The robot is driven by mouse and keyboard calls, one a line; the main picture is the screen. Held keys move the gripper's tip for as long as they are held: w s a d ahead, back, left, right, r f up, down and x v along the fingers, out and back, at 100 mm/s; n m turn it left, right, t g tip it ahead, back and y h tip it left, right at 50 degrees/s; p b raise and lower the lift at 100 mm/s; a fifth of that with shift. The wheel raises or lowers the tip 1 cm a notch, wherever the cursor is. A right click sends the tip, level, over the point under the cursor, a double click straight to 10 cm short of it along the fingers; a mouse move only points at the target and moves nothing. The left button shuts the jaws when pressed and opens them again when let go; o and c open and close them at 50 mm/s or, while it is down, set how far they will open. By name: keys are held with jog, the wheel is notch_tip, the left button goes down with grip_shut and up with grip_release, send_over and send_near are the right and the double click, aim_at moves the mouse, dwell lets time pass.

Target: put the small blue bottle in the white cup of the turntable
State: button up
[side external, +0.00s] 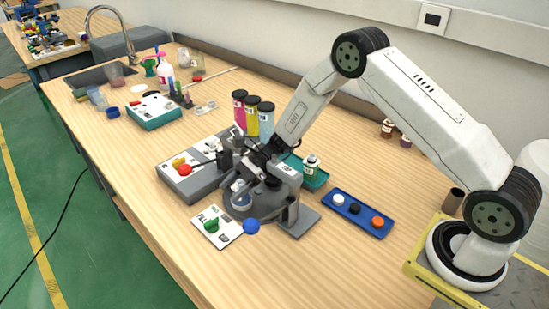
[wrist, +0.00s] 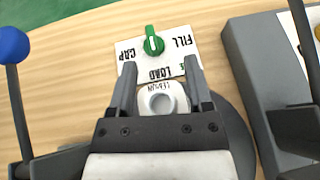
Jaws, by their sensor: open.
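In the side view a small pale blue, clear bottle (side external: 240,193) stands upright at the front of the dark grey round turntable (side external: 262,203). In the wrist view a pale bottle top (wrist: 161,101) with a round neck and partly legible lettering lies between my fingers. My gripper (wrist: 161,72) is open, with one finger on each side of it. Whether the fingers touch it I cannot tell. The white cup cannot be told apart clearly from the bottle and is probably hidden under it. The turntable's dark edge (wrist: 238,135) shows at the right of the wrist view.
A white card with a green knob (side external: 211,225) lies in front of the turntable, close to a blue ball-topped lever (side external: 251,226). A grey box with red and yellow knobs (side external: 183,180) stands left. A blue tray (side external: 345,224) holds caps at right. Colored cylinders (side external: 252,118) stand behind.

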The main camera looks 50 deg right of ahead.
jog(key=v, duration=1.2)
jog(key=shift+r, duration=0.1)
dwell(0.7)
jog(key=shift+c, duration=0.3)
